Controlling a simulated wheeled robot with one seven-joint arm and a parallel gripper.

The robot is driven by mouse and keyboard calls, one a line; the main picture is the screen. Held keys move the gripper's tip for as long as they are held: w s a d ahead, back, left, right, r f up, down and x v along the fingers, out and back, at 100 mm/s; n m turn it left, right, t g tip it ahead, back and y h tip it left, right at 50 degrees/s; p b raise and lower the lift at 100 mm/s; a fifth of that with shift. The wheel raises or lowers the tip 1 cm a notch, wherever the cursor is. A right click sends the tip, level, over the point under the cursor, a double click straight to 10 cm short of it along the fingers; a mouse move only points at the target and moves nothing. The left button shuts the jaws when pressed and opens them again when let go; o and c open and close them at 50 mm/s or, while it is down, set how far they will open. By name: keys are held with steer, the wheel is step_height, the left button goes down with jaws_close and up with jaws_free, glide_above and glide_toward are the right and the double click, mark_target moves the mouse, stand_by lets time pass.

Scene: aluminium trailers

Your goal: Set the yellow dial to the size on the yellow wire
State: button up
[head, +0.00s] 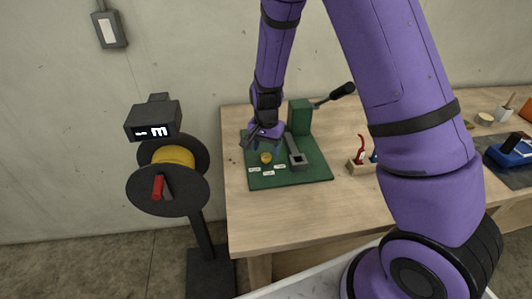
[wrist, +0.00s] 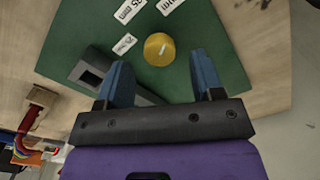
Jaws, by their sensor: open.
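The yellow dial (wrist: 159,49) is a round knob with a pale pointer mark, set on the green board (wrist: 207,22). White size labels (wrist: 129,10) lie around it; one shows "mm" text, but I cannot read all of them fully. In the head view the dial (head: 266,157) sits left of a grey channel (head: 296,157). My gripper (wrist: 160,85) is open, its blue fingers short of the dial and apart from it. In the head view my gripper (head: 262,137) is above the board. Yellow wire (head: 173,156) is wound on a black reel; no size on it is legible.
A display (head: 153,131) above the reel shows partly readable characters. A green press with a black lever (head: 334,95) stands behind the dial. A small block with red-handled tools (head: 361,163) is to the right. The table's front left is clear.

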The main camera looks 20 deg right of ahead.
step_height(320, 180, up, 8)
stand_by(0.4)
steer(key=shift+r, duration=0.15)
step_height(320, 180, up, 18)
steer(key=n+t+y, duration=0.1)
steer(key=n+t, duration=0.1)
steer(key=n, duration=0.2)
glide_above(267, 156)
steer(key=s+d, duration=0.4)
steer(key=s, duration=0.7)
steer(key=s+d+r+n+t, duration=0.1)
steer(key=s+r+n, duration=0.1)
steer(key=s, duration=0.6)
steer(key=s+d+r+n+t+h, duration=0.1)
steer(key=s+r+n+t, duration=0.1)
steer(key=s+r, duration=0.3)
steer(key=s, duration=0.4)
steer(key=shift+d+r, duration=0.15)
steer(key=shift+d, duration=0.2)
